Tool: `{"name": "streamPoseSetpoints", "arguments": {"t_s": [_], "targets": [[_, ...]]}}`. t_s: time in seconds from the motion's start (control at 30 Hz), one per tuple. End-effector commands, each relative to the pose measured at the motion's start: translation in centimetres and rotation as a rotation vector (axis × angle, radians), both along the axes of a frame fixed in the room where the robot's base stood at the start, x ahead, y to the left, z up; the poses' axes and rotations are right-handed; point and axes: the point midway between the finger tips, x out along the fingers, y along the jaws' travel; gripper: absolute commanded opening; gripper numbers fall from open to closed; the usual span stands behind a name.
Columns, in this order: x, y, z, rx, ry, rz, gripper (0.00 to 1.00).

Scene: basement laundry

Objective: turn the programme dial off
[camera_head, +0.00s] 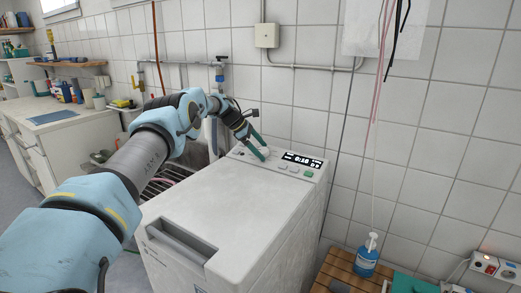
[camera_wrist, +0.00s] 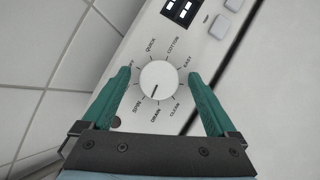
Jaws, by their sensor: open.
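The programme dial (camera_wrist: 159,80) is a round white knob on the washing machine's control panel. Its dark mark points down and slightly left in the wrist view, towards the DRAIN label (camera_wrist: 156,114). Printed labels ring it; the one at upper left is partly covered by a finger. My gripper (camera_wrist: 159,75) is open, with one green finger on each side of the dial and a visible gap to both sides. In the head view my gripper (camera_head: 258,148) is at the panel of the white washing machine (camera_head: 225,205); the dial is hard to make out there.
A lit display (camera_head: 302,160) and several buttons, one green (camera_head: 308,174), are right of the dial. The tiled wall (camera_head: 430,130) rises close behind. A blue pump bottle (camera_head: 367,256) stands on a wooden slatted surface at right.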

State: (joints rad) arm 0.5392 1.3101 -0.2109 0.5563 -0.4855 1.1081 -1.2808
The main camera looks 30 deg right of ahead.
Motion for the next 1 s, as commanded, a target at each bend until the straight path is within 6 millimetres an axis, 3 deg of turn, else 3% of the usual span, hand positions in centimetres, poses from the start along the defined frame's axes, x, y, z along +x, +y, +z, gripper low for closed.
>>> {"name": "streamPoseSetpoints", "arguments": {"t_s": [0.17,0.7,1.0], "targets": [[0.3,0.7,0.8,-0.001,-0.002,0.002,0.93],[1.7,6.0,7.8,-0.001,-0.001,0.0,0.93],[1.7,6.5,8.4,0.001,0.001,-0.001,0.93]]}}
